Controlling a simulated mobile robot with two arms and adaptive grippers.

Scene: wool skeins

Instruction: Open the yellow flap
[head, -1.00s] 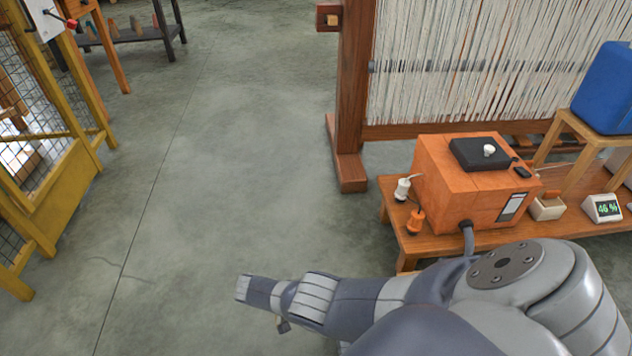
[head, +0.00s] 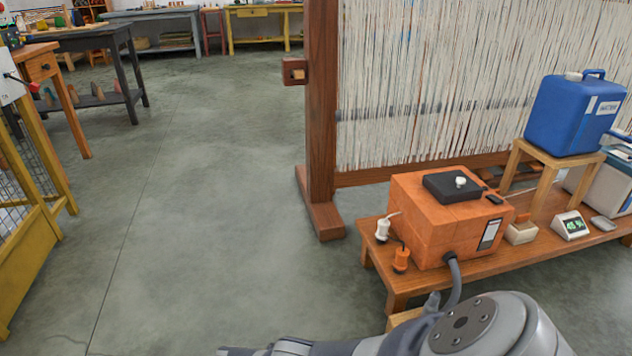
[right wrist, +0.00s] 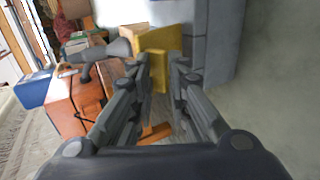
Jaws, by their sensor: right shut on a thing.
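In the right wrist view a flat yellow flap (right wrist: 172,38) stands beyond the fingertips, against a grey-blue body. A small yellow part (right wrist: 152,56) of it lies between the fingers. My right gripper (right wrist: 161,64) is shut on this yellow part. The picture does not show clearly how far the flap stands open. In the head view only my right arm shows along the bottom edge; its gripper and the flap are out of that view. My left gripper is in neither current view.
An orange box (head: 435,215) with a cable sits on a low wooden bench (head: 404,280) at right, by a blue canister (head: 572,115). A wooden loom (head: 323,120) stands behind. A yellow mesh frame (head: 30,250) is at left. The floor between is clear.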

